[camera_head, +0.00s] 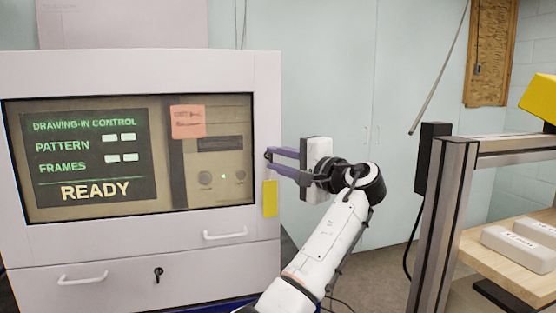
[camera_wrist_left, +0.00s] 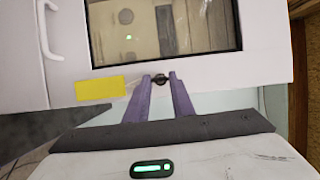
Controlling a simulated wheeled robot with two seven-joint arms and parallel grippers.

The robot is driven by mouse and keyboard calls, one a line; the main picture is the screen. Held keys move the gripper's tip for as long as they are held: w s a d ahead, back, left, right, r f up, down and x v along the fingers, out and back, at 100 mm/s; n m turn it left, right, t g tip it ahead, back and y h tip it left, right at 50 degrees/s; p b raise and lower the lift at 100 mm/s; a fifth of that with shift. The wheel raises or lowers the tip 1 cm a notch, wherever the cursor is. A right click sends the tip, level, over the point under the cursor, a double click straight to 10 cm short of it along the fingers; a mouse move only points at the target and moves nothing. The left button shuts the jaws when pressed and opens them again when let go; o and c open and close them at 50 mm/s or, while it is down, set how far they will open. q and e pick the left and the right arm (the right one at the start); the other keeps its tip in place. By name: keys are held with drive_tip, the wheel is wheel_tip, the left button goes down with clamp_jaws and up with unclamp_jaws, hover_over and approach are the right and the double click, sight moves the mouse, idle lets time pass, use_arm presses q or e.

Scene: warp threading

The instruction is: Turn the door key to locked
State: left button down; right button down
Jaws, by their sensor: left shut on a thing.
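The door key (camera_wrist_left: 160,79) is a small dark key at the edge strip of the pale cabinet door (camera_head: 262,100), right of its window. A yellow tag (camera_head: 270,198) hangs just below it in the head view and also shows in the left wrist view (camera_wrist_left: 100,88). My left gripper (camera_head: 269,155) reaches in from the right of the door, its purple fingers shut on the key. The fingertips sit on either side of the key in the left wrist view (camera_wrist_left: 160,80). The fingers cover much of the key, so I cannot tell its turn angle. My right gripper is out of view.
Behind the window, a screen (camera_head: 85,155) reads READY. A door handle (camera_head: 225,235) is below it. The drawer has a handle (camera_head: 83,279) and a dark key (camera_head: 158,275). A metal-framed bench (camera_head: 445,220) with pale blocks stands at the right.

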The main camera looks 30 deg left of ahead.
use_arm(q)
drive_tip(key=c, duration=1.5)
unclamp_jaws()
drive_tip(key=v, duration=1)
drive_tip(key=shift+d+r+b, duration=0.1)
drive_tip(key=shift+d+b, duration=0.05)
drive_tip(key=shift+b, duration=0.15)
drive_tip(key=shift+s, duration=0.1)
